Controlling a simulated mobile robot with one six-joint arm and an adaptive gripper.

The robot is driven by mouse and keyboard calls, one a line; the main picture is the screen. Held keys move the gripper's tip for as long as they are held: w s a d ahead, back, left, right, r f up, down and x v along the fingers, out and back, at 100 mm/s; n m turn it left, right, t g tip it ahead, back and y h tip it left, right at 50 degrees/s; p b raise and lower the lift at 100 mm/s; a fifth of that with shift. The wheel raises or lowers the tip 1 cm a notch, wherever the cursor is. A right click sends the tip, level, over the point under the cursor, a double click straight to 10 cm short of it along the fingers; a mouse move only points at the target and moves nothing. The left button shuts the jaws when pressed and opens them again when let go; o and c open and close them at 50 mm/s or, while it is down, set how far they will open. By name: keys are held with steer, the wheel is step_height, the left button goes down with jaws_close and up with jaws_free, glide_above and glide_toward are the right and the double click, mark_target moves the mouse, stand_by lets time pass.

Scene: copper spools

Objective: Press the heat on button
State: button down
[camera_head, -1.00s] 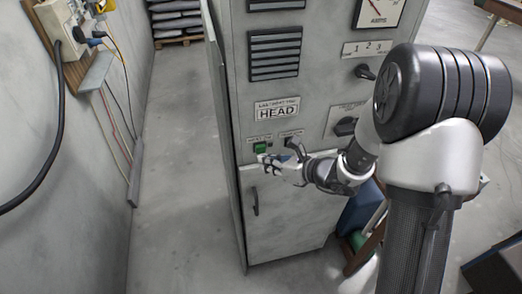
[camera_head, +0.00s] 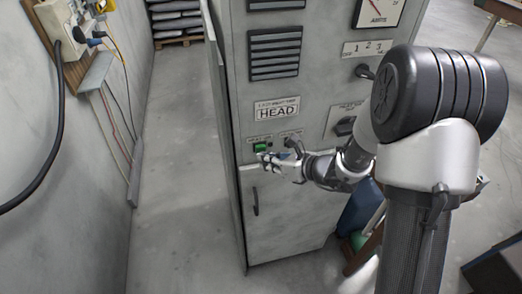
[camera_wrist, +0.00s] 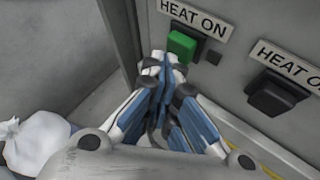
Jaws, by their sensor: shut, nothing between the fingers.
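The green heat on button (camera_head: 260,148) is on the front of the grey cabinet (camera_head: 287,215), under a small label. In the wrist view the green button (camera_wrist: 182,44) sits under a "HEAT ON" label (camera_wrist: 196,18). My gripper (camera_head: 262,156) is shut and empty, with its fingertips just below the button. In the wrist view my fingertips (camera_wrist: 163,62) overlap the button's lower left edge; I cannot tell whether they touch it.
Dark knobs (camera_head: 345,126) and a gauge (camera_head: 379,12) are higher on the cabinet. A cabinet door handle (camera_head: 255,201) is below the buttons. A wall with cables (camera_head: 62,110) stands at the left, with clear floor (camera_head: 180,210) between. A white bag (camera_wrist: 32,140) shows in the wrist view.

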steer(key=shift+w+a, duration=0.1)
steer(key=shift+w, duration=0.4)
stand_by(0.6)
steer(key=shift+s, duration=0.1)
steer(key=shift+s+d+b, duration=0.25)
steer(key=shift+s+b, duration=0.05)
steer(key=shift+s, duration=0.45)
steer(key=s, duration=0.2)
steer(key=s+d+b, duration=0.1)
steer(key=s, duration=0.2)
steer(key=shift+d, duration=0.15)
steer(key=shift+w, duration=0.1)
stand_by(0.5)
